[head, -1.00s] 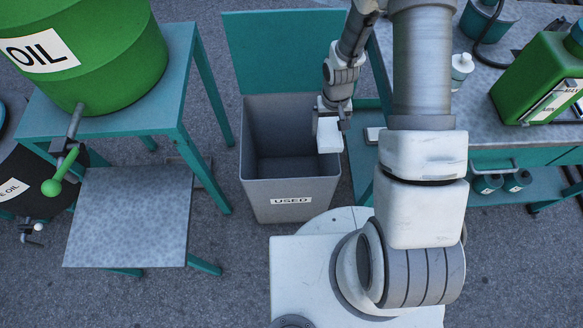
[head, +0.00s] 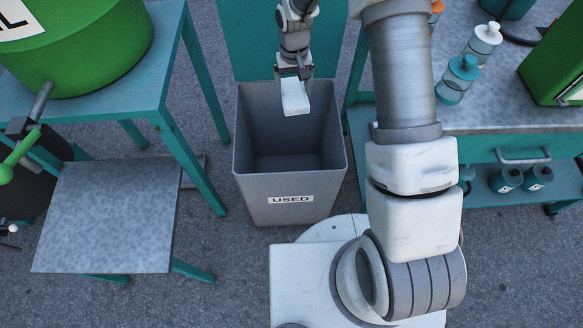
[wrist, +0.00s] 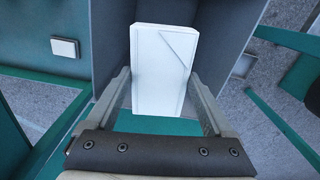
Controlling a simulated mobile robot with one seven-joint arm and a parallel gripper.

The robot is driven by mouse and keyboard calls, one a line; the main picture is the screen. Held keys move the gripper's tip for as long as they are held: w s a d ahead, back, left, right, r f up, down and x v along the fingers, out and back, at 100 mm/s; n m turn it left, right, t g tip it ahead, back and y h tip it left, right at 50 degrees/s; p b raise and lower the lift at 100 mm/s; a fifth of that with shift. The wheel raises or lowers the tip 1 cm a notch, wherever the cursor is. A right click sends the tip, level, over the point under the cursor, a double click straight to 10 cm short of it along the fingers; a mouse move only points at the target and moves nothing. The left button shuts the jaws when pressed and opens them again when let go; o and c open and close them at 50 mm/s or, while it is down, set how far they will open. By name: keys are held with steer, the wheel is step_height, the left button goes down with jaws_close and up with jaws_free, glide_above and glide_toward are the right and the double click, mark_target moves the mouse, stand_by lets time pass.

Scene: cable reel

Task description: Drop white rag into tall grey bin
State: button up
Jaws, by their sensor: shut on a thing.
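The white rag (head: 295,97) is a folded white block. My gripper (head: 294,76) is shut on it, and the rag hangs over the far part of the bin's opening. In the wrist view the rag (wrist: 161,70) sits between the two fingers (wrist: 163,100), with the bin's grey inner walls behind it. The tall grey bin (head: 290,203) stands open on the floor with a "USED" label on its front. The part of the bin's inside that shows looks empty.
A teal table with a green oil drum (head: 95,60) and a lower grey-topped stand (head: 105,218) are on the left. A workbench (head: 480,115) with bottles (head: 458,78) is on the right. A teal panel (head: 330,50) rises behind the bin.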

step_height(320, 180, down, 5)
steer(key=b, duration=0.3)
steer(key=shift+f, duration=0.1)
steer(key=o, duration=0.9)
step_height(320, 180, up, 18)
steer(key=p, duration=0.4)
steer(key=shift+f, duration=0.25)
